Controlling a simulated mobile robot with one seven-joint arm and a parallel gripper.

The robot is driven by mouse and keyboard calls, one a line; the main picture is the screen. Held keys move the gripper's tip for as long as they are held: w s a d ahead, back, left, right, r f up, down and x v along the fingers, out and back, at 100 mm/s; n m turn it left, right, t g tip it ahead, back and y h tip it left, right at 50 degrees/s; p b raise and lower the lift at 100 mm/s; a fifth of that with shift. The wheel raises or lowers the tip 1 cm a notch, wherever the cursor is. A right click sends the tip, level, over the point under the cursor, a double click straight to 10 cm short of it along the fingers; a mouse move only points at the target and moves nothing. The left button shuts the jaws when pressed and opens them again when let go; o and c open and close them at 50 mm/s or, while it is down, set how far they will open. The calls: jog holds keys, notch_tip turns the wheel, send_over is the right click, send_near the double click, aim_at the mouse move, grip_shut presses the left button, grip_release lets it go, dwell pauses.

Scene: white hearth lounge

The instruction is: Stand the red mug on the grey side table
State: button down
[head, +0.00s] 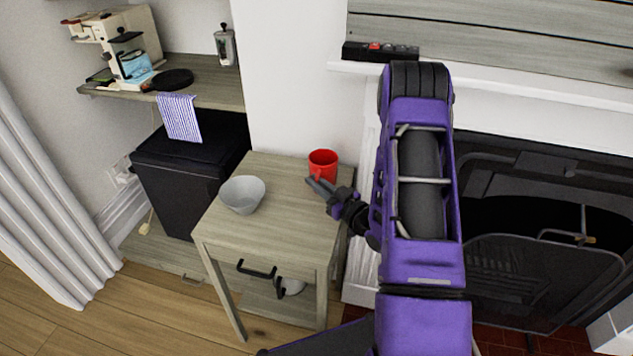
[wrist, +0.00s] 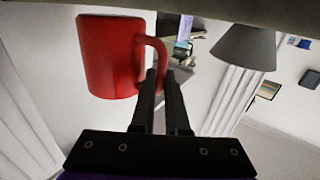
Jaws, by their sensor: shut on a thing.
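The red mug (head: 323,160) is upright, with its open rim facing up, over the back right part of the grey side table (head: 275,215). My gripper (head: 318,184) reaches in from the right and is shut on the mug's handle. The wrist view shows the red mug (wrist: 108,58) left of the fingers, with its handle between the tips of my gripper (wrist: 160,76). I cannot tell whether the mug's base touches the table top; the fingers partly hide its lower part.
A light grey bowl (head: 242,194) stands on the left part of the table. The fireplace (head: 540,220) is to the right. The front middle of the table is clear.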

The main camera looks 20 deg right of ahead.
jog(key=shift+f, duration=0.4)
jog(key=c, duration=0.8)
grip_release()
jog(key=shift+c, duration=0.2)
jog(key=shift+f, duration=0.1)
jog(key=v, duration=1.7)
jog(key=shift+s+p, duration=0.2)
jog(key=shift+p, duration=0.1)
